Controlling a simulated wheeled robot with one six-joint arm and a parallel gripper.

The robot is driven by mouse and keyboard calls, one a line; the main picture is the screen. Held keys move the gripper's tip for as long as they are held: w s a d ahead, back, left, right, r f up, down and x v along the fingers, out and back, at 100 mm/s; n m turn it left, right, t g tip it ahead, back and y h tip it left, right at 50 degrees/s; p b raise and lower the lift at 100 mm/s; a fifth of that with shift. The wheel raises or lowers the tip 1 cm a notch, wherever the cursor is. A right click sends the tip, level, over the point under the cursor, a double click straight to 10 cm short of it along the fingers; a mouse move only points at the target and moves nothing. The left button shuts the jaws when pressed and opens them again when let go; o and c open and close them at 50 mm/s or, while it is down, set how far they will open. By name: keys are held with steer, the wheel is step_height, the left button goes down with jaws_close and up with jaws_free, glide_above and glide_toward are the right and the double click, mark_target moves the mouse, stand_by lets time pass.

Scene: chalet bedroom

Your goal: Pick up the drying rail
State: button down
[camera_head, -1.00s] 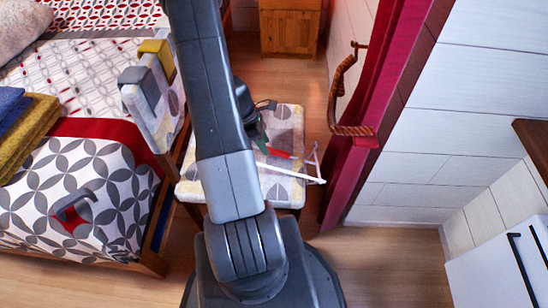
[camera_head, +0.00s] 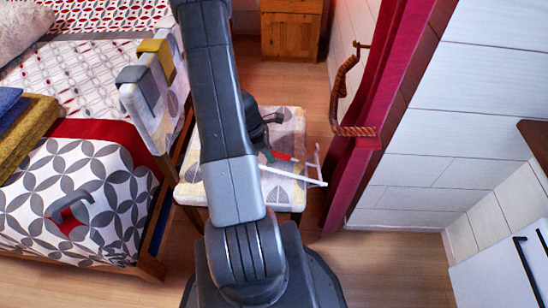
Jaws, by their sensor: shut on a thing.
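The drying rail (camera_head: 293,174) is a thin white bar with a triangular white end frame at its right. It appears against the patterned seat top, and I cannot tell whether it touches the seat. Its left part is hidden behind my arm. My gripper (camera_head: 275,155), dark with a green and a red part, is at the rail, just above the bar in the picture. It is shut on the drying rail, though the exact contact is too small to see.
The patterned seat (camera_head: 190,194) stands between the bed (camera_head: 95,180) at left and the red curtain (camera_head: 362,120) at right. A chair back with draped cloths (camera_head: 150,90) rises left of my arm. The floor (camera_head: 390,265) at front right is clear.

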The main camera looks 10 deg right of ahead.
steer(key=shift+r, duration=0.1)
steer(key=shift+r+p, duration=0.95)
steer(key=shift+r, duration=0.15)
